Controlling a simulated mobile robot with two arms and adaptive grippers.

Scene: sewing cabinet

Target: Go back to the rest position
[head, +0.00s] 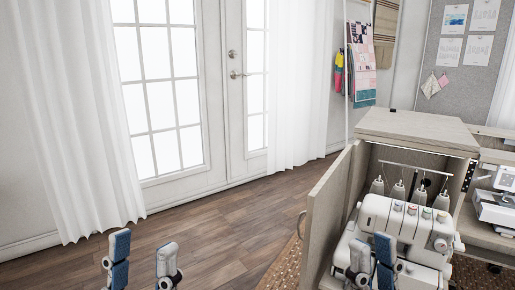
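My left gripper (143,260) shows at the bottom left of the head view. Its two blue-and-white fingers stand apart over the wood floor, with nothing between them. My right gripper (372,258) is at the bottom right, in front of the white serger (407,222) in the open cabinet. Its fingers are also apart, with a narrower gap in the picture. I see nothing held in it. Whether it touches the serger cannot be told. Both arms behind the fingers are out of the picture.
The sewing cabinet (418,130) stands at the right, its door (327,215) swung open to the left. A white sewing machine (498,205) is at the right edge. The wood floor (215,228) is clear before the glazed doors (160,90). White curtains (75,120) hang beside them.

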